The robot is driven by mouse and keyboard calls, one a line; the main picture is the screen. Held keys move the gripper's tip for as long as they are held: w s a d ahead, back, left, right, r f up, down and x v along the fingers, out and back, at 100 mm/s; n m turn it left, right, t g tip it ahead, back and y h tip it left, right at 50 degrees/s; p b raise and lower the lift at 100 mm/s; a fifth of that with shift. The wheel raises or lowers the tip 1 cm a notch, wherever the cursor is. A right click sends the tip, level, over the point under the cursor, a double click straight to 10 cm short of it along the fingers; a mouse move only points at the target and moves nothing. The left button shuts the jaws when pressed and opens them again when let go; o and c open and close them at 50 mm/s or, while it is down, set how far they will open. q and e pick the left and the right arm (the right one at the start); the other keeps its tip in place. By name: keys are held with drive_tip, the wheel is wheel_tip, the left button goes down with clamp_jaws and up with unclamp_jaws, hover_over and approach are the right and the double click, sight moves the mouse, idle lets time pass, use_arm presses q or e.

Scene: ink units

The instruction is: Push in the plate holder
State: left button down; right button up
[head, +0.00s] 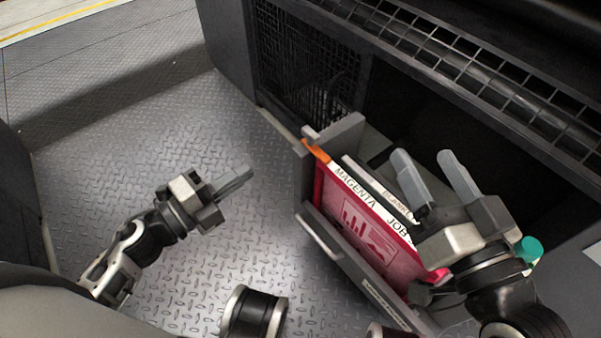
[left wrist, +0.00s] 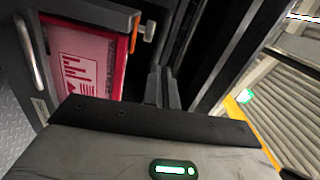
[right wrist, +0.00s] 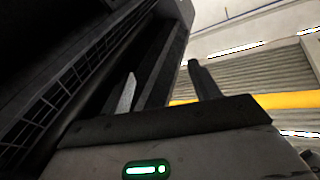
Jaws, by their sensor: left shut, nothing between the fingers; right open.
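The plate holder (head: 338,134) is a grey drawer-like frame standing out of the dark machine, with a handle (head: 320,235) on its outer side. It holds a magenta plate (head: 362,222) marked "MAGENTA JOB" and a pale plate beside it. In the left wrist view the plate holder (left wrist: 100,24) is at the upper left. My left gripper (head: 248,173) is shut and empty, left of the holder and apart from it. My right gripper (head: 424,157) is open and empty, above the holder's right end, hiding part of it. The right wrist view shows its spread fingers (right wrist: 163,83).
The dark machine (head: 225,50) with mesh panels and a grid rail (head: 455,60) stands behind the holder. A teal knob (head: 529,248) shows beside my right gripper. Bare diamond-plate floor (head: 130,150) lies to the left.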

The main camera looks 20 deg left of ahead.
use_arm(q)
drive_tip(key=f+m, duration=0.1)
drive_tip(key=f, duration=0.1)
drive_tip(key=b, duration=0.2)
approach(313, 140)
drive_tip(key=shift+g+h, duration=0.3)
drive_tip(key=x, duration=0.6)
drive_tip(key=shift+w+a, duration=0.15)
drive_tip(key=shift+a, duration=0.05)
drive_tip(key=shift+w+d, duration=0.25)
drive_tip(key=shift+w, duration=0.1)
use_arm(e)
drive_tip(key=shift+w+r+n+t+y, duration=0.15)
drive_tip(key=shift+r+n+t+y, duration=0.4)
drive_tip(key=shift+r, duration=0.3)
drive_tip(key=shift+w+r+n+t+y, duration=0.1)
drive_tip(key=shift+r+n+t+y, duration=0.25)
drive_tip(key=shift+r+n+t, duration=0.35)
use_arm(q)
drive_tip(key=shift+w+d, duration=0.1)
use_arm(e)
drive_tip(key=shift+r, duration=0.1)
